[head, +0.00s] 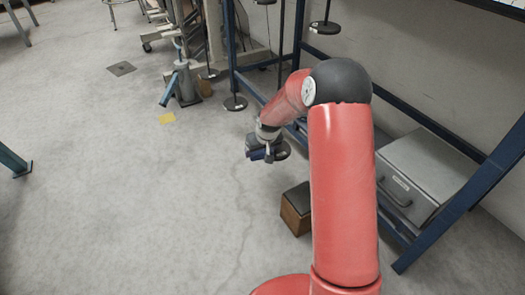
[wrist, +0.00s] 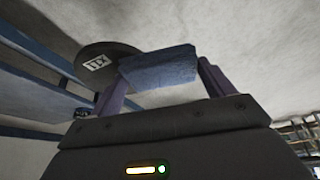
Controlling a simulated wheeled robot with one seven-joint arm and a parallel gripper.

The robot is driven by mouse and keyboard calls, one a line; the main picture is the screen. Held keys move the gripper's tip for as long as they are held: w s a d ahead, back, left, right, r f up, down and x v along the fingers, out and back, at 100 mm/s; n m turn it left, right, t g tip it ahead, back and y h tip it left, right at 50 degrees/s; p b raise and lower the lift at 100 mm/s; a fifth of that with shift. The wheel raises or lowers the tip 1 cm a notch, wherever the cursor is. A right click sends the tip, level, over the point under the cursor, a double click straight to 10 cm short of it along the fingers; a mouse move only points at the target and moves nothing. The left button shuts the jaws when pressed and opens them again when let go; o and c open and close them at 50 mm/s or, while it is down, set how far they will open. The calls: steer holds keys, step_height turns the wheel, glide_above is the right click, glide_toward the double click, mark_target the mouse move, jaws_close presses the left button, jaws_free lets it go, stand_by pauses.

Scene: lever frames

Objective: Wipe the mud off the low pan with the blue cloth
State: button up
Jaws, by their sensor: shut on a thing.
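My gripper (head: 262,153) is shut on the blue cloth (wrist: 160,68), which is a folded block spanning both fingers in the wrist view. In the head view the cloth (head: 257,154) shows as a small dark blue shape at the end of my arm. A dark round pan (wrist: 97,62) with a white label lies beside and partly behind the cloth in the wrist view. A dark pan (head: 283,151) also shows just right of my gripper in the head view. I cannot tell whether cloth and pan touch. I can make out no mud on the pan.
The floor at left is mostly clear.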

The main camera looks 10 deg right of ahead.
steer(key=shift+w+a, duration=0.25)
steer(key=shift+w, duration=0.4)
steer(key=shift+s+f, duration=0.1)
steer(key=shift+s+d, duration=0.25)
steer(key=shift+s, duration=0.4)
steer(key=shift+s+d, duration=0.2)
steer(key=shift+s, duration=0.4)
steer(key=shift+w+a, duration=0.25)
steer(key=shift+w, duration=0.45)
steer(key=shift+w+a, duration=0.2)
steer(key=shift+w, duration=0.45)
steer(key=shift+s, duration=0.1)
steer(key=shift+s+d, duration=0.2)
steer(key=shift+s, duration=0.35)
